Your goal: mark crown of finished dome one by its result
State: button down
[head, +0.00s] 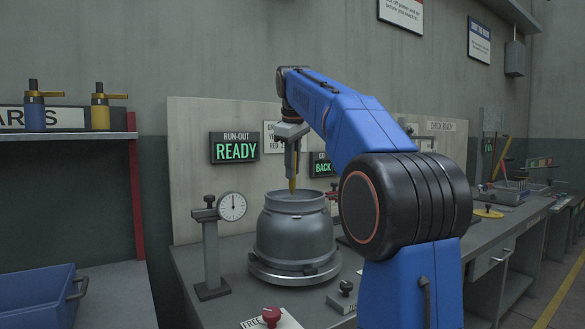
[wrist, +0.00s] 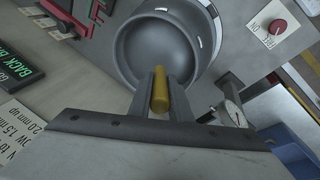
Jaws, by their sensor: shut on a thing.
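A grey metal dome (head: 293,238) stands on a round plate on the bench, its open collar upward. The wrist view looks down into its round hollow (wrist: 158,50). My gripper (head: 292,165) is above the collar, shut on a yellow marker (wrist: 160,90) that points down. The marker's tip (head: 292,185) is over or just at the collar opening; I cannot tell whether it touches. A dial gauge (head: 232,206) on a post stands left of the dome, its needle pointing up. The run-out sign (head: 235,147) behind reads READY in green.
A second lit sign (head: 322,165) reading BACK is partly hidden by my arm. A red knob (head: 271,316) is at the bench front. Blue and yellow bottles (head: 100,107) stand on the left shelf above a blue bin (head: 38,297).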

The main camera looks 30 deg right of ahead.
jog(key=shift+f, duration=0.85)
dwell(0.3)
jog(key=shift+w+d, duration=0.55)
jog(key=shift+d, duration=0.3)
jog(key=shift+w+d, duration=0.5)
jog(key=shift+d, duration=0.35)
jog(key=shift+a, duration=0.1)
jog(key=shift+s+a, duration=0.55)
jog(key=shift+a, duration=0.25)
jog(key=shift+s+a, duration=0.5)
jog(key=shift+a, duration=0.3)
jog(key=shift+r, duration=3)
